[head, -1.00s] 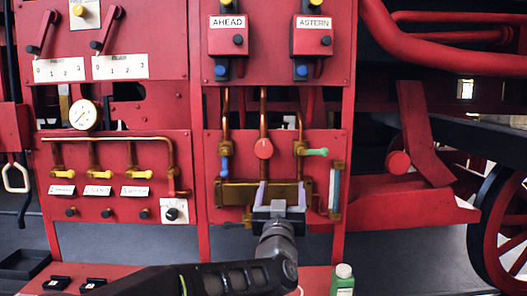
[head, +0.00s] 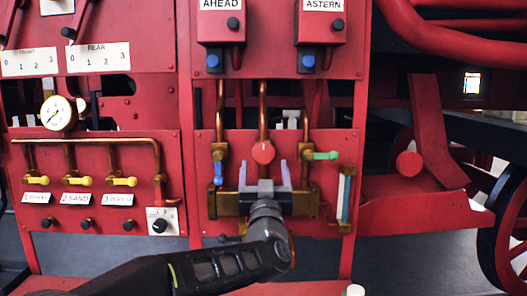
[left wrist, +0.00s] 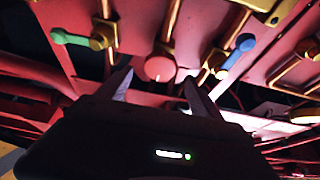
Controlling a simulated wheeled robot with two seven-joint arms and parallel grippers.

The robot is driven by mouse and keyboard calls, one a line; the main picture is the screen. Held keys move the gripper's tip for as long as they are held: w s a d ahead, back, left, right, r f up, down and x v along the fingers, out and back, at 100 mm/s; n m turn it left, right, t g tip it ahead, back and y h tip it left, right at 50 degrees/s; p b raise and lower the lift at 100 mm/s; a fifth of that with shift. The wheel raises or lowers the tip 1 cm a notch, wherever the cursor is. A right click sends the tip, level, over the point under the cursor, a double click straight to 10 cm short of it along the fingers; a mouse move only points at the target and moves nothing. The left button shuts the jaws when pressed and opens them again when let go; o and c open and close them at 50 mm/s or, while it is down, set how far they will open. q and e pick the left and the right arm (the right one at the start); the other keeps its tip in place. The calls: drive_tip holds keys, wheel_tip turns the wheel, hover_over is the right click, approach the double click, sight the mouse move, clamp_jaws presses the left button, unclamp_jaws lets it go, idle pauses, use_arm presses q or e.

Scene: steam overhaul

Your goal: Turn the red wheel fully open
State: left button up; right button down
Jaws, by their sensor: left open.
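The red wheel (head: 263,153) is a small round knob on the middle copper pipe of the lower right red panel. My left gripper (head: 264,168) is open, its two pale fingers pointing up at the panel, one on each side of the wheel's line and just below it in the head view. In the left wrist view the wheel (left wrist: 160,68) shows between and beyond the fingertips (left wrist: 156,80). The gripper holds nothing. I cannot tell whether a finger touches the wheel. My right gripper is not in view.
A blue-handled valve (head: 218,170) is left of the wheel, and a green-handled valve (head: 322,156) is close on its right. A brass block (head: 228,204) sits below, partly behind my gripper. A glass gauge (head: 344,198) stands at the right. AHEAD and ASTERN boxes (head: 323,22) are above.

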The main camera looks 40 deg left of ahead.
sight(264, 154)
use_arm(q)
drive_tip(key=p+x, duration=0.2)
drive_tip(key=x, duration=0.5)
drive_tip(key=shift+w+a+r, duration=0.1)
drive_tip(key=shift+w+r, duration=0.05)
drive_tip(key=shift+r, duration=0.05)
drive_tip(key=shift+c, duration=0.2)
drive_tip(key=c, duration=1.3)
